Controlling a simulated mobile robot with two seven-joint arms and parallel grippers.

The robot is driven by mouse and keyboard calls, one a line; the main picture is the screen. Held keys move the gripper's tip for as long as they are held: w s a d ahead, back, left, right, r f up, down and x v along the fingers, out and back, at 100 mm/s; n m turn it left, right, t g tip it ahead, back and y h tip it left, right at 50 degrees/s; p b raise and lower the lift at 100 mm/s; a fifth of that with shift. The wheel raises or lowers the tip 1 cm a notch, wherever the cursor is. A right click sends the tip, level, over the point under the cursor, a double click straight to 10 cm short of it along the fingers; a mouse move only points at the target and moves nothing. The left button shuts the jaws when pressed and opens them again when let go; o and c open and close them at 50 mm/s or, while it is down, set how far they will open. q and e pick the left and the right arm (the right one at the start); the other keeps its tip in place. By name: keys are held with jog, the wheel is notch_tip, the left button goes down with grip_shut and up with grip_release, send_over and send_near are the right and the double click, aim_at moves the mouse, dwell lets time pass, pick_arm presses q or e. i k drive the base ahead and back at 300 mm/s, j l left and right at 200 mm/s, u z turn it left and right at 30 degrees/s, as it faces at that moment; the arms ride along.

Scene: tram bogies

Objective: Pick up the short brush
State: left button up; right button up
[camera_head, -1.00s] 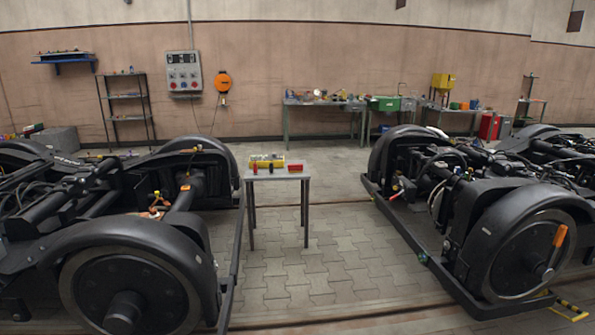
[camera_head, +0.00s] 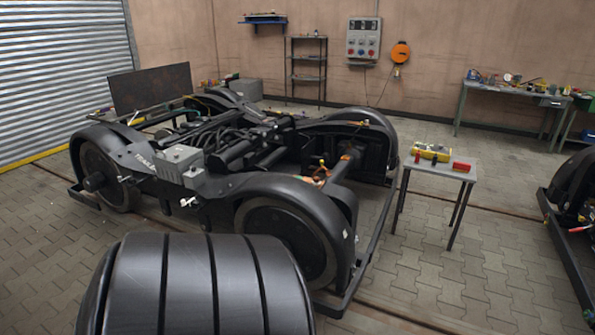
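I cannot make out a short brush for certain in the head view. A small grey table (camera_head: 456,171) stands right of the near bogie. On it are a yellow box (camera_head: 433,152), a red block (camera_head: 461,167) and small dark and red items, too small to name. A workbench (camera_head: 517,97) at the back wall bears several small items, also too small to tell apart. Neither of my grippers is in view.
A tram bogie (camera_head: 230,160) fills the middle left. A large black ribbed rounded form (camera_head: 195,290) blocks the front left. Another bogie (camera_head: 575,190) is at the right edge. Paved floor is free around the small table. A shelf rack (camera_head: 307,70) stands at the back wall.

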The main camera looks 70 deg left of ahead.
aim_at(465, 167)
jog(key=u, duration=1.85)
